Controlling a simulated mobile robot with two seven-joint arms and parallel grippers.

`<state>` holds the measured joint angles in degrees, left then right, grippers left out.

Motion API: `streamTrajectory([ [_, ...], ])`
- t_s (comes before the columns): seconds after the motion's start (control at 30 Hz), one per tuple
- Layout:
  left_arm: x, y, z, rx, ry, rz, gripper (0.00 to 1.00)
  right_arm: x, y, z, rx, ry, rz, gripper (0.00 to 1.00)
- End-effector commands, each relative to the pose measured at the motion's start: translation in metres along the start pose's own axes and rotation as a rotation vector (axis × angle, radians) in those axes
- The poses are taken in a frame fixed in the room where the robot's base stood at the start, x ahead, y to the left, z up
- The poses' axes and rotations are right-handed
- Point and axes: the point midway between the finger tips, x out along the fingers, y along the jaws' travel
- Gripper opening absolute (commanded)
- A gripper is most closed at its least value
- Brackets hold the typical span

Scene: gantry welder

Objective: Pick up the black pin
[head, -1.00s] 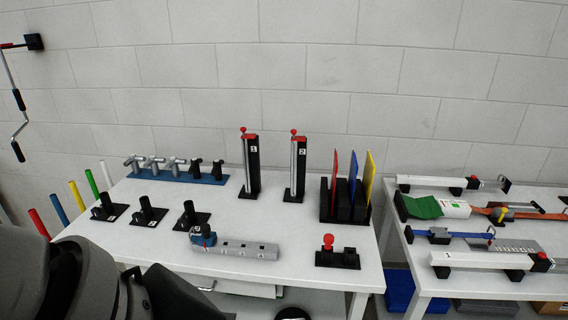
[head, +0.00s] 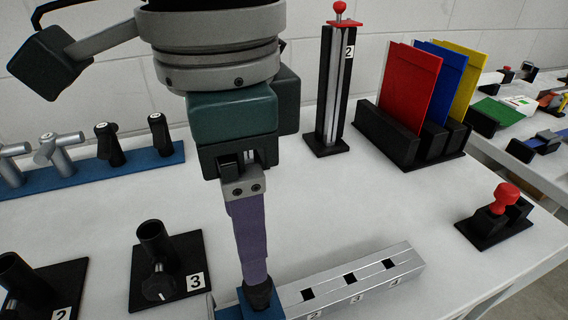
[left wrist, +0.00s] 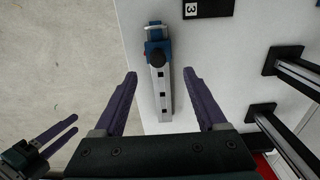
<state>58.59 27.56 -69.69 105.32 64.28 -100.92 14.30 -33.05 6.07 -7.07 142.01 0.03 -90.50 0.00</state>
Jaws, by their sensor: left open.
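A black round-topped pin (head: 259,296) stands in a blue block (head: 268,312) at the left end of the grey numbered bar (head: 400,262). In the left wrist view the pin (left wrist: 157,58) shows as a dark knob on the blue block (left wrist: 160,37). My left gripper (head: 257,277) points down in front of the pin's upper part in the head view; its purple fingers overlap in line there. My right gripper (left wrist: 70,130) shows at lower left, fingers apart and empty.
Black sockets on plates (head: 193,257) stand left of the bar. A blue rack (head: 140,162) with grey and black handled pieces lies behind. A tall black stand (head: 325,138), a panel holder (head: 428,160) and a red-knobbed base (head: 487,228) stand to the right.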

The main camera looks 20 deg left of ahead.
Motion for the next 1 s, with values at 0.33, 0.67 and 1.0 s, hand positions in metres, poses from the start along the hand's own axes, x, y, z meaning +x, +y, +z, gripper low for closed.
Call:
streamTrajectory([
  [0.33, 0.044, 0.000, 0.000, -0.001, -0.002, 0.000, 0.74, 0.006, 0.007, 0.004, -0.014, -0.005, 0.020, 0.50],
  [0.67, 0.090, -0.001, 0.000, 0.001, -0.002, 0.000, 0.74, 0.012, 0.006, 0.006, -0.013, -0.005, 0.017, 0.50],
  [1.0, 0.096, -0.001, 0.000, 0.003, 0.000, -0.002, 0.71, 0.012, 0.003, 0.006, -0.007, -0.004, 0.010, 0.50],
])
